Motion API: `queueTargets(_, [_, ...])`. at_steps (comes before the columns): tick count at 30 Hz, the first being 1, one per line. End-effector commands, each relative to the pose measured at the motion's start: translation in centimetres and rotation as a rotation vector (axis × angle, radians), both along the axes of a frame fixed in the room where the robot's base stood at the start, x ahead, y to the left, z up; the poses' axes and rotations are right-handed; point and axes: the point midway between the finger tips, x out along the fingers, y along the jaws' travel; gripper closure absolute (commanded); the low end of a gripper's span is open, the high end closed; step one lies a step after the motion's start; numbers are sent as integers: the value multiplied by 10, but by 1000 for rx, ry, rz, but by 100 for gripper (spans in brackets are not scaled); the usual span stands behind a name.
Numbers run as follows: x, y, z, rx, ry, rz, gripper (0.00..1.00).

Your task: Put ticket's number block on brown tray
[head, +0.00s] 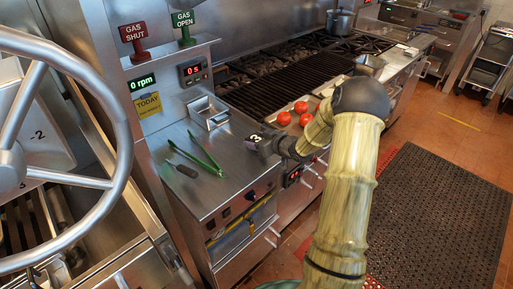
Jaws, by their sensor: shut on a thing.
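A small dark block with a white "3" (255,138) is at the end of my arm, above the right part of the steel counter. My gripper (264,145) is shut on this block; the fingers are small and partly hidden. A yellow ticket headed "TODAY" (149,105) is on the steel panel at the left; its smaller line is too small to read. I cannot make out a brown tray for certain; my arm covers part of the area near the tomatoes.
Green tongs (204,153) and a dark-handled tool (182,169) lie on the steel counter (215,190). A steel container (208,112) stands behind them. Several tomatoes (284,118) sit before the grill (290,75). A large wheel (118,110) fills the left foreground.

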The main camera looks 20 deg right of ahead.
Motion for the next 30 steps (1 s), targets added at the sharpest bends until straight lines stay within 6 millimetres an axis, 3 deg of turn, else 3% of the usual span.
queueTargets(3, [0,-1,28,-5,-6,0,72])
queueTargets(10, [0,-1,61,-2,-2,-2,72])
queueTargets(30, [0,-1,64,0,0,-2,72])
